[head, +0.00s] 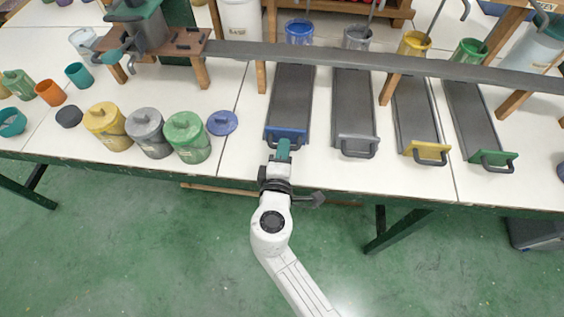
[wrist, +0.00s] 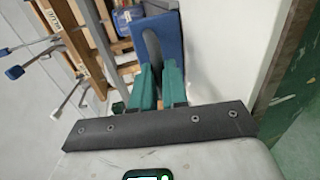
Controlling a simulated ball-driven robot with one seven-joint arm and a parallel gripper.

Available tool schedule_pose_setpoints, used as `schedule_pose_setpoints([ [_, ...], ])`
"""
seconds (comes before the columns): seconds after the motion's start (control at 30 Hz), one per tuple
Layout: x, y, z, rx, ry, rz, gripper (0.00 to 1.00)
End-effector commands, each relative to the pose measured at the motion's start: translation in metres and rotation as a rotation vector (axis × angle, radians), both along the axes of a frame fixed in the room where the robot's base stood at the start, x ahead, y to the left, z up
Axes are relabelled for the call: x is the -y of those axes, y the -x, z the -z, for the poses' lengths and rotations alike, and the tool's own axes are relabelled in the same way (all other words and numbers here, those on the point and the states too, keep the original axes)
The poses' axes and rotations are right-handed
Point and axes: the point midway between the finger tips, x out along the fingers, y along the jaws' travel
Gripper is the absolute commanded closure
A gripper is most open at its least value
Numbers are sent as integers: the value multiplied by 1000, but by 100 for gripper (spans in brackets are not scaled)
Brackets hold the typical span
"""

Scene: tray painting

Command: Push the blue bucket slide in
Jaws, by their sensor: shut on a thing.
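The blue bucket slide is a long dark-grey tray (head: 291,100) on the white table, with a blue front plate (head: 297,132) near the table's front edge. The blue bucket (head: 299,35) stands at its far end, past a long grey rail. My gripper (head: 283,151) is at the front plate, shut on the slide's dark handle. The wrist view shows the green fingers (wrist: 158,86) closed around the lower end of the handle (wrist: 152,48), in front of the blue plate (wrist: 173,38). The exact grip is partly hidden by the fingers.
A grey slide (head: 353,105), a yellow-fronted slide (head: 414,110) and a green-fronted slide (head: 471,115) lie to the right. Yellow (head: 108,128), grey (head: 149,134) and green lidded pots (head: 187,138) and a blue lid (head: 222,123) lie left. The grey rail (head: 340,61) crosses above the slides.

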Motion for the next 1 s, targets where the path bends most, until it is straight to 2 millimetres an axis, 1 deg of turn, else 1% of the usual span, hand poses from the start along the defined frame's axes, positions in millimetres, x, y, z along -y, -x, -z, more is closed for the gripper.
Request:
schedule_pose_setpoints([
  [0.03, 1, -3, 0, -1, -1, -1, 100],
  [0.2, 1, -3, -1, -1, -2, -1, 100],
  [0.23, 1, -3, -1, -1, -2, -1, 86],
  [0.5, 1, -2, -1, -1, -2, -1, 61],
  [0.77, 0, 0, -1, -1, -1, -1, 61],
  [0.87, -1, 8, -2, -1, -2, -3, 61],
  [0.97, -1, 23, -5, -1, -3, -2, 61],
  [1.0, -1, 31, -6, -3, -3, -3, 61],
])
